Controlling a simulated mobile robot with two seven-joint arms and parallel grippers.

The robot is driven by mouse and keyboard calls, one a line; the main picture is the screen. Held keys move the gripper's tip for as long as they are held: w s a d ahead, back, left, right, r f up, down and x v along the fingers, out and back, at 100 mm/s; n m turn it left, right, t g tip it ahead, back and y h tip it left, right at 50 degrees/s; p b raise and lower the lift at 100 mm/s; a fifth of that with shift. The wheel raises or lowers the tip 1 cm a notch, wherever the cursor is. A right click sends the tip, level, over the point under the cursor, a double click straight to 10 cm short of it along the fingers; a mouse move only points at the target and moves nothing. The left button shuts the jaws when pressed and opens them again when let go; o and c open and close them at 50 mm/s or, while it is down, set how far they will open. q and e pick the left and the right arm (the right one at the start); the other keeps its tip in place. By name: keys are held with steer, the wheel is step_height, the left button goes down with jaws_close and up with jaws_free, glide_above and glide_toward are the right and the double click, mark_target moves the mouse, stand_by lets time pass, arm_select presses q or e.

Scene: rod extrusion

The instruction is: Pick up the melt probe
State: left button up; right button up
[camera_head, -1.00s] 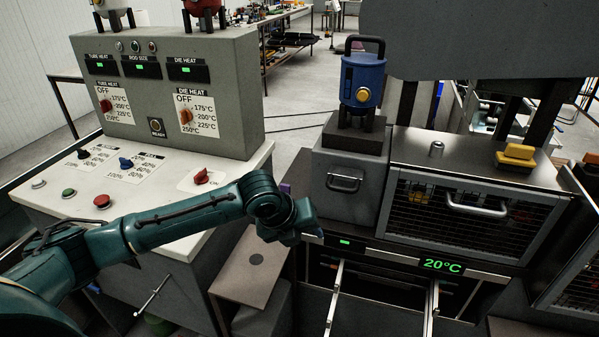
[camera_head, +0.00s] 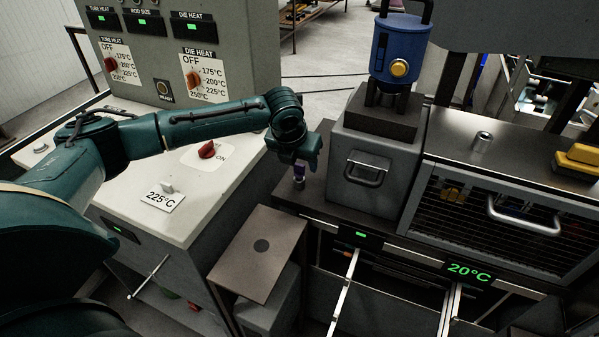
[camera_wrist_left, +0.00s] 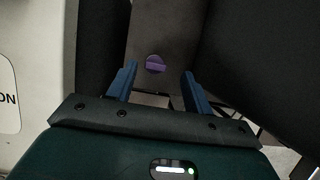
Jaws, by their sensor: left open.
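A small purple-topped piece, which looks like the melt probe (camera_head: 299,172), stands upright on the dark counter left of the grey box. Its round purple top with a raised bar also shows in the left wrist view (camera_wrist_left: 155,64). My left gripper (camera_head: 307,160) hangs just above and beside it, partly hiding it in the head view. In the left wrist view the two blue fingers of the left gripper (camera_wrist_left: 159,82) are apart and empty, with the purple top beyond and between them. My right gripper is out of view.
The grey box (camera_head: 372,158) with the blue pot (camera_head: 400,48) on it stands close right of the probe. The grey control cabinet (camera_head: 230,80) and white panel are on the left. A brown plate (camera_head: 258,240) lies lower, in front. The mesh-fronted oven (camera_head: 485,205) is at right.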

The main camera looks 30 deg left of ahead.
mark_target(299, 165)
arm_select(q)
steer(key=shift+a+x, duration=0.2)
steer(key=shift+x, duration=1.15)
steer(key=shift+a+x, duration=0.15)
steer(key=shift+x, duration=1.2)
steer(key=shift+c, duration=0.5)
steer(key=c, duration=1)
steer(key=shift+r, duration=0.1)
